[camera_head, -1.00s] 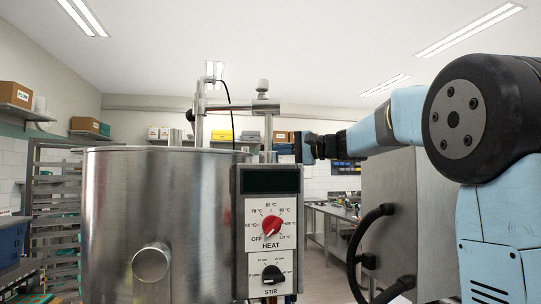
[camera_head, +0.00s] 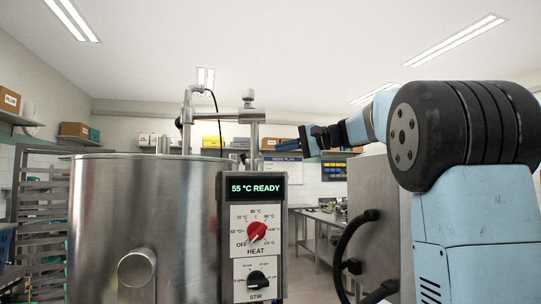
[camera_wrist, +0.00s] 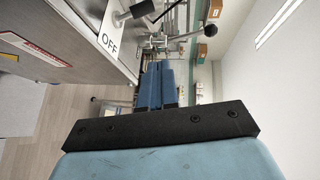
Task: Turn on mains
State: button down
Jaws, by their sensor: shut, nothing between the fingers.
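The mains switch shows in the wrist view as a metal lever with a black tip (camera_wrist: 143,9), on the side of a grey metal housing beside a white OFF label (camera_wrist: 110,44). The lever points away from the housing, to the right in the picture. The display (camera_head: 252,187) on the control box is lit and reads "55 °C READY". My gripper (camera_head: 303,141) is shut and empty, to the right of the kettle's upper pipe. Its blue fingers (camera_wrist: 160,70) show together in the wrist view, apart from the lever.
The steel kettle (camera_head: 120,220) stands at the left. The control box carries a red HEAT knob (camera_head: 257,232) and a black STIR knob (camera_head: 257,281). A thick black hose (camera_head: 345,245) curves beside a grey cabinet. A rack (camera_head: 40,210) stands at far left.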

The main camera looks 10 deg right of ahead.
jog(key=r+v, duration=0.1)
jog(key=v, duration=0.5)
jog(key=shift+a, duration=0.15)
dwell(0.4)
